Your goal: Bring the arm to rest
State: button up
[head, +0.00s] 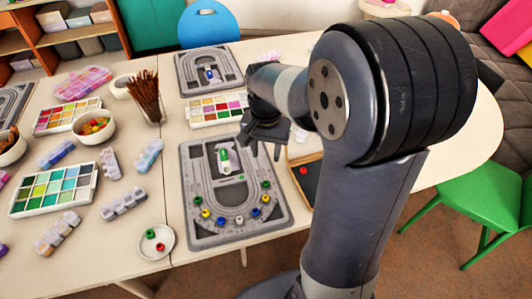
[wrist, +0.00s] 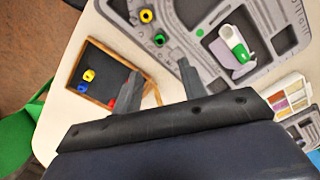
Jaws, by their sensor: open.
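My gripper (head: 262,150) hangs above the far right part of the near grey bead board (head: 190,215) in the head view. In the wrist view its two fingers (wrist: 158,76) are apart with nothing between them. The board carries several coloured beads along its curved groove and a green-and-white tube (head: 224,160) in a recess. A dark wood-framed tray (head: 309,188) lies right of the board, partly hidden by my arm. The tray also shows in the wrist view (wrist: 105,65), with yellow, blue and red beads in it.
A white saucer (head: 146,250) with a green and a red bead is left of the board. Paint palettes (head: 75,208), bowls (head: 88,139) and a jar of brown sticks (head: 147,98) crowd the table's left. A second board (head: 185,83) lies farther back. A green chair (head: 480,195) stands right.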

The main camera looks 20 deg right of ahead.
jog(key=shift+f, duration=0.1)
dwell(0.4)
jog(key=shift+f+b, duration=0.55)
jog(key=shift+f, duration=3.85)
